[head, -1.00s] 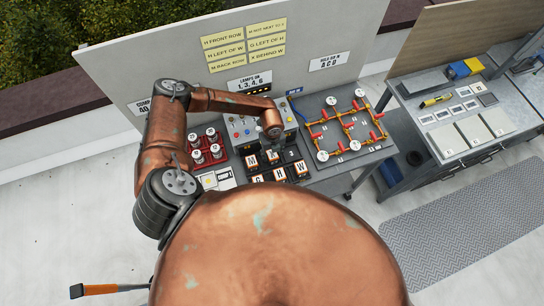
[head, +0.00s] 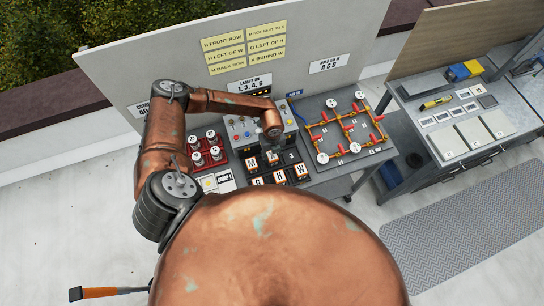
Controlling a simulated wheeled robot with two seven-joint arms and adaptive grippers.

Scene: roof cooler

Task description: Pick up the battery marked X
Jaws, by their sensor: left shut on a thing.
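A dark battery rack (head: 291,156) stands on the table, with orange-and-white lettered batteries. M (head: 252,164) is in the back row at left; G (head: 257,182), H (head: 280,177) and W (head: 301,171) are in the front row. The back-right place reads 3 and looks empty. My left gripper (head: 271,142) points down over the middle of the back row and is shut on a battery (head: 272,157), behind H. Its mark cannot be read; the gripper partly hides it. No X shows on the other batteries. My right gripper is not in view.
A grey panel with lamps and knobs (head: 240,127) stands behind the rack. A red rack of round white-topped parts (head: 207,149) is at left; a board of yellow pipes (head: 340,128) is at right. Yellow clue signs (head: 222,41) hang on the upright board behind.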

